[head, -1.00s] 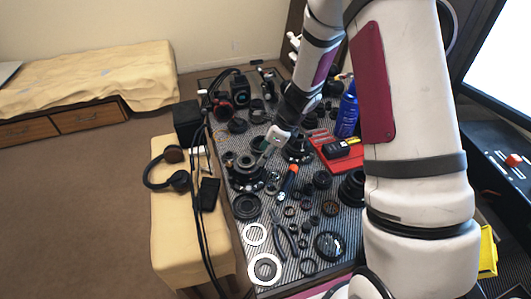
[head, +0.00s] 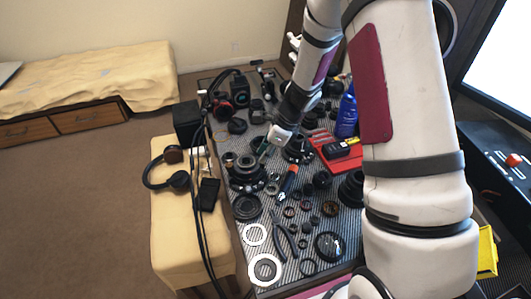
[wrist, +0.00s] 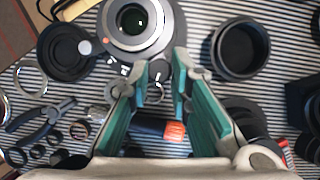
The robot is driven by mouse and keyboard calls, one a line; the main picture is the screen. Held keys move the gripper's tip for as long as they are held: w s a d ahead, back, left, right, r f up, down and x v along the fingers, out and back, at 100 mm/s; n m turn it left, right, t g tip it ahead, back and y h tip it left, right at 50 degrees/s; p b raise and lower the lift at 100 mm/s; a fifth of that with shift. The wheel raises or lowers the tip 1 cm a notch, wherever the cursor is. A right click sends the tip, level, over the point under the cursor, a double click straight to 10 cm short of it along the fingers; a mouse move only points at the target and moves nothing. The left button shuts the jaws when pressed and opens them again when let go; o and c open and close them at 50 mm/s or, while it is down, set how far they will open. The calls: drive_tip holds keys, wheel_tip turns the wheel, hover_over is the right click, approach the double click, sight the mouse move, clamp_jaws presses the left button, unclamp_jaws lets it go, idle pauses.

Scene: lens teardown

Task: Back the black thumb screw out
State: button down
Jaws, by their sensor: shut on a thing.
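The lens assembly (wrist: 136,22) stands at the top of the wrist view, with a silver ring around its dark glass. In the head view the lens assembly (head: 248,172) is on the striped mat. The black thumb screw (wrist: 158,71) is a small dark knob at the lens's near edge, between my fingertips. My gripper (wrist: 160,72) has teal-lined fingers closed on the screw from both sides. In the head view my gripper (head: 264,152) reaches down beside the lens; the screw is too small to make out there. I cannot tell how far its thread is out.
An orange-ended screwdriver (wrist: 160,128) lies below my fingers. Pliers (wrist: 45,114) and loose rings lie at left. A black cup-shaped part (wrist: 241,48) stands at right. In the head view a red tray (head: 338,160) and blue bottle (head: 346,117) stand right of my gripper.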

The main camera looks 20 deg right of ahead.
drive_tip(key=n, duration=0.1)
drive_tip(key=n+g, duration=0.1)
drive_tip(key=n+b, duration=0.1)
drive_tip(key=n, duration=0.1)
drive_tip(key=shift+w+d+f+g, duration=0.1)
drive_tip(key=shift+w+g, duration=0.15)
drive_tip(key=shift+g, duration=0.05)
drive_tip(key=shift+w+n+g+y+b, duration=0.1)
drive_tip(key=shift+n+g+y+b, duration=0.4)
drive_tip(key=shift+n, duration=1.5)
drive_tip(key=shift+g+h, duration=0.3)
drive_tip(key=shift+h, duration=0.1)
drive_tip(key=c, duration=1.4)
unclamp_jaws()
drive_tip(key=shift+c, duration=0.2)
drive_tip(key=v, duration=1.2)
